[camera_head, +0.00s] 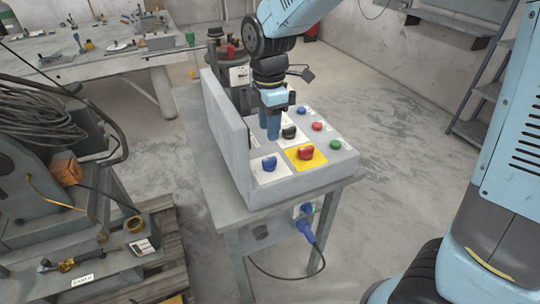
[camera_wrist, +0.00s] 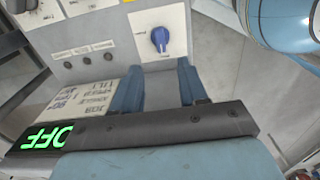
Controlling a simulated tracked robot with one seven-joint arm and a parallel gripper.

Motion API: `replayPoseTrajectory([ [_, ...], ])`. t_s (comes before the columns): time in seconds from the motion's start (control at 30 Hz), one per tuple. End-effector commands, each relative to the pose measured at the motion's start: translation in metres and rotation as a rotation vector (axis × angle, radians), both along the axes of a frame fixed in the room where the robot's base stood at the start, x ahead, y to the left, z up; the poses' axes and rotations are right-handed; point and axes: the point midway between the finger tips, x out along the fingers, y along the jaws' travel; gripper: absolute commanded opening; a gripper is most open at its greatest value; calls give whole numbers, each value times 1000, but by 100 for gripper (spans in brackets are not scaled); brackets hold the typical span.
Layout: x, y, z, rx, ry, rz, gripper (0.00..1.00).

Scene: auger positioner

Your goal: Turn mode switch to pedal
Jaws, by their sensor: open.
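The control box (camera_head: 310,182) has several knobs and buttons on its top. A blue knob (camera_head: 269,163) sits on a white plate at the front left, a red knob (camera_head: 305,152) on a yellow plate, and a black knob (camera_head: 289,132) behind them. The labels are too small to read, so I cannot tell which one is the mode switch. My gripper (camera_head: 272,135) points down over the box, near the black knob in the picture. In the wrist view my open fingers (camera_wrist: 157,85) have nothing between them. A blue knob (camera_wrist: 160,37) on a white plate shows beyond the fingertips.
A tall grey panel (camera_head: 226,128) rises along the box's left side. Blue (camera_head: 301,110), red (camera_head: 317,126) and green (camera_head: 335,145) buttons line the right. A blue plug (camera_head: 306,228) with a cable hangs below. Machinery stands left; a cluttered workbench (camera_head: 100,60) is behind.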

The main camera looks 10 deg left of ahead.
Motion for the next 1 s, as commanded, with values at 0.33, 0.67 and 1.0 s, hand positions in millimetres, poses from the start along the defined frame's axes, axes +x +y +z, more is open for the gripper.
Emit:
replayPoseTrajectory([
  [0.33, 0, -1, -63, -2, 2, -2, 43],
  [0.67, 0, -1, -99, -1, -1, -2, 43],
  [1.0, 0, 0, -102, 1, -1, -1, 43],
])
